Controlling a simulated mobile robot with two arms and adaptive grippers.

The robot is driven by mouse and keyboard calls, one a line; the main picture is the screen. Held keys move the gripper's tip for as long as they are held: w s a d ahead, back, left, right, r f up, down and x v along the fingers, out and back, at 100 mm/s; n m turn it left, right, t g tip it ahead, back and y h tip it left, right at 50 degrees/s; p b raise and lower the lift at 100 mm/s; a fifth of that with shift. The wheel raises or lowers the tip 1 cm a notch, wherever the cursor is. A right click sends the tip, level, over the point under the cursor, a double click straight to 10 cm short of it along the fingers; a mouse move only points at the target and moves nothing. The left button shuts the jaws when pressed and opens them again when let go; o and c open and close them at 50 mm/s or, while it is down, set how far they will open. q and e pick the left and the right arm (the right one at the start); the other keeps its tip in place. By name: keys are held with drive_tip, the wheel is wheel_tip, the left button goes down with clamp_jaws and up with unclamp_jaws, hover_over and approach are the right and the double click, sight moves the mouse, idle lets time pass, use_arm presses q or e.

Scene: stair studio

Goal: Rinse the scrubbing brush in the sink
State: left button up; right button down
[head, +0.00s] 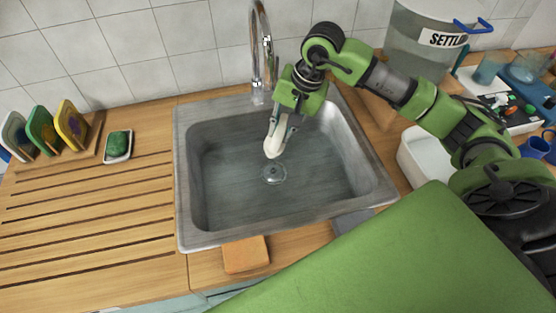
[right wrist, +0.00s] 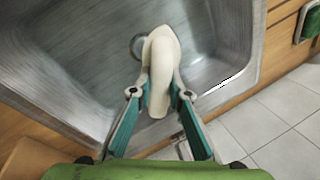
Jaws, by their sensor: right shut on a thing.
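My right gripper (head: 279,125) points down over the sink (head: 183,190) and is shut on a cream-coloured, rounded thing that looks like the scrubbing brush (head: 273,144). The right wrist view shows the brush (right wrist: 161,55) between the two fingers of the gripper (right wrist: 160,94), with the sink behind it. Its bristles are not visible. In the head view the brush appears just above the drain (head: 273,174); its exact height is hard to tell. The chrome tap (head: 257,65) stands at the back rim, left of my gripper. I cannot tell whether water runs. My left gripper is not in view.
A slatted wooden drainboard (head: 85,210) lies left of the sink, with a green sponge in a dish (head: 117,147) and a rack of coloured boards. An orange block (head: 245,255) lies at the front edge. A white tub (head: 425,160) and a large clear container (head: 415,45) stand right.

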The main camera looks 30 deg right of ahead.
sight(281, 127)
drive_tip(key=shift+r, duration=0.15)
drive_tip(key=shift+r+p, duration=0.7)
drive_tip(key=shift+r, duration=1.2)
